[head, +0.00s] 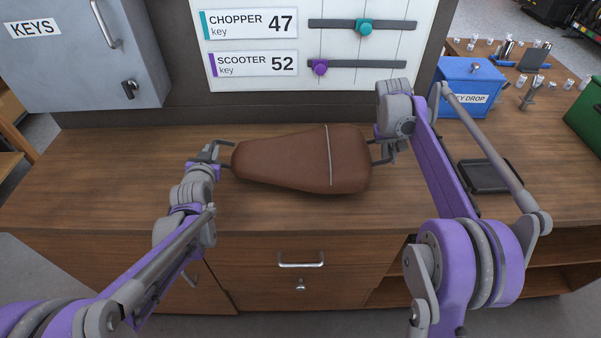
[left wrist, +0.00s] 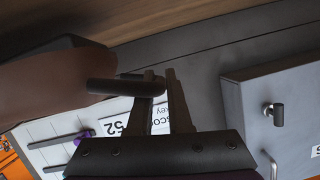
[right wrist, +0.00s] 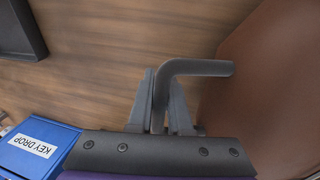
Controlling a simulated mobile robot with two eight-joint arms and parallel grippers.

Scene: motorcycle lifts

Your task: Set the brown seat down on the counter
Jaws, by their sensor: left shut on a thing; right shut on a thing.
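The brown seat (head: 285,158) lies level, its narrow end to the left, over the wooden counter (head: 85,185). A pale strap crosses it near the wide end. My left gripper (head: 222,155) is shut on a dark bent handle (left wrist: 115,87) at the seat's left end. My right gripper (head: 383,151) is shut on a similar handle (right wrist: 200,68) at the right end. The seat also shows in the right wrist view (right wrist: 275,85). I cannot tell whether its underside touches the counter.
A grey key cabinet (head: 90,60) and a board with sliders (head: 255,80) stand behind. On the right are a blue key drop box (head: 468,88), a dark tray (head: 488,176) and a green box (head: 588,115). The counter left of the seat is clear.

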